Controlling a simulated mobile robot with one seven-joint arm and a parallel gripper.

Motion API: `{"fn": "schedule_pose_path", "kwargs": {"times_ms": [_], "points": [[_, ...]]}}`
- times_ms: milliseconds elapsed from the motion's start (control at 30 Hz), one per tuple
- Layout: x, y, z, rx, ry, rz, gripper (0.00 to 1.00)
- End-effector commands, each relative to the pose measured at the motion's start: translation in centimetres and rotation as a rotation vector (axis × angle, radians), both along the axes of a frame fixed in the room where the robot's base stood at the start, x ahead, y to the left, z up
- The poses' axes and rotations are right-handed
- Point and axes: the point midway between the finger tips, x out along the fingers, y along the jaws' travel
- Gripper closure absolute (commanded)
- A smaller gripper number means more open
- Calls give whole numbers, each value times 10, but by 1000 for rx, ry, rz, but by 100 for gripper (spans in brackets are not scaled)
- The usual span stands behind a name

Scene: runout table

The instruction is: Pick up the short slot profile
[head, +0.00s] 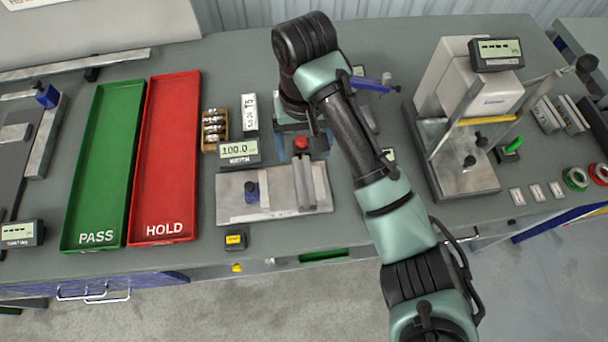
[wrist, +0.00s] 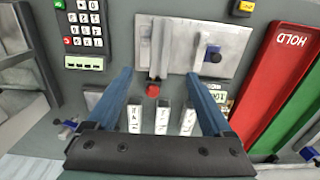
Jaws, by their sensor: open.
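A short grey metal bar, which looks like the short slot profile (head: 304,182), stands on the right part of a light metal plate (head: 232,210) on the bench. It also shows in the wrist view (wrist: 160,48), upper middle, pointing towards my gripper. My gripper (head: 302,152) has two blue fingers spread wide apart. In the wrist view the open gripper (wrist: 160,73) has nothing held between its fingers. The bar lies just beyond the fingertips, roughly in line with the gap. Whether the fingers are above it or level with it is unclear.
A blue clamp (head: 251,191) stands on the plate. Red HOLD (head: 165,229) and green PASS (head: 95,237) trays lie left. A press-like stand (head: 472,180) is right.

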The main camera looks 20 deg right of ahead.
Motion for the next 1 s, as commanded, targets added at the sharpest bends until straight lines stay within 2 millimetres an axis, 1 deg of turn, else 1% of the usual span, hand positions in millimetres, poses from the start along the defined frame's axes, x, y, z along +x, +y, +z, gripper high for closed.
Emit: {"fn": "schedule_pose_path", "kwargs": {"times_ms": [33,100,200,300,400,567,667,867,1000], "points": [[0,2,-16,5,2,1,15],[-1,3,-31,5,2,2,15],[0,2,-49,4,-1,2,15],[0,2,-62,4,-2,3,15],[0,1,-69,2,-3,2,15],[0,1,-73,1,-3,2,15],[-1,1,-79,1,-3,2,15],[-6,2,-108,2,-3,2,15],[-6,2,-120,1,-1,1,15]]}}
